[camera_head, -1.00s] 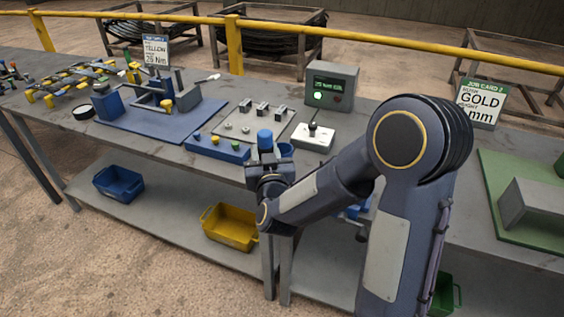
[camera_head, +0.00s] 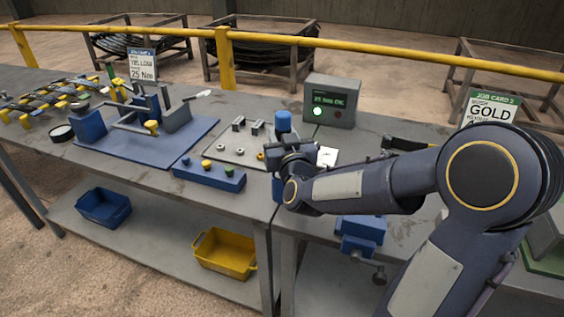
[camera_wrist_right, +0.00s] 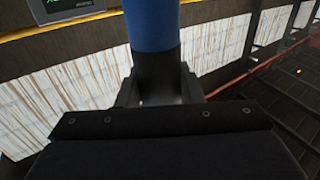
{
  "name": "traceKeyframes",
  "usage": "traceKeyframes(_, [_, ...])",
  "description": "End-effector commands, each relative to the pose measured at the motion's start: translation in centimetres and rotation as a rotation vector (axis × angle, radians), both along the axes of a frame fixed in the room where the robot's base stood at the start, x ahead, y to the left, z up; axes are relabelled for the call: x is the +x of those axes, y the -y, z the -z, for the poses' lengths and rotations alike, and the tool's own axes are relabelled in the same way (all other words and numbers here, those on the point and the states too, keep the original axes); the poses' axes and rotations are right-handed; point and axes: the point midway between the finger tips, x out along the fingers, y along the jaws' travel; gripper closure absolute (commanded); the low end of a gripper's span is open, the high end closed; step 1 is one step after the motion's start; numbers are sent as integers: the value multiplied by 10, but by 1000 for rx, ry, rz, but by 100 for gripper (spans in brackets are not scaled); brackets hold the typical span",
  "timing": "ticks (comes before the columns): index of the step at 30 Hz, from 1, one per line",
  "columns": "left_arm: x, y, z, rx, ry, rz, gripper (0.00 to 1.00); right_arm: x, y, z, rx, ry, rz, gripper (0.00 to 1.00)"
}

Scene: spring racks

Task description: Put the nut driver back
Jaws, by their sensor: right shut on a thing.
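The nut driver is an upright tool with a blue handle (camera_head: 283,121) in the head view, standing up out of my right gripper (camera_head: 287,150). The right wrist view shows its blue grip (camera_wrist_right: 152,25) and black lower part between my fingers, which are shut on it. Its lower end is hidden by the gripper and wrist. A blue part (camera_head: 277,187) shows just below the gripper at the bench's front edge; I cannot tell whether it is a holder or whether the driver touches it. My left gripper is not in view.
A blue button box (camera_head: 209,176) and a grey plate with small fittings (camera_head: 233,150) lie left of the gripper. A controller with a green display (camera_head: 332,101) stands behind. A blue vise (camera_head: 361,236) is on the front edge at right. Bins (camera_head: 225,251) sit on the lower shelf.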

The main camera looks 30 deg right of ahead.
Motion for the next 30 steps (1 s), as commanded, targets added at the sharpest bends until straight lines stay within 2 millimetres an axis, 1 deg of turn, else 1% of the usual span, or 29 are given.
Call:
traceKeyframes(1, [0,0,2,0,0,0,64,0,0,6,-2,4,0,100])
traceKeyframes(5, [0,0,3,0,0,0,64,0,0,15,-1,4,0,100])
traceKeyframes(9, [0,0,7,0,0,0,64,1,0,34,-2,2,1,100])
traceKeyframes(12, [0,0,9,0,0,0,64,0,0,45,-1,3,1,100])
traceKeyframes(15, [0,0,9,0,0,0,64,0,0,49,-2,6,0,100])
traceKeyframes(22, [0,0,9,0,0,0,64,0,0,48,-1,7,0,100])
traceKeyframes(26, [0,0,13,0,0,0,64,0,0,52,-1,7,0,100])
traceKeyframes(27, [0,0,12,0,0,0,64,0,0,52,1,1,0,61])
traceKeyframes(30, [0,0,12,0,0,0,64,0,0,52,1,1,0,48])
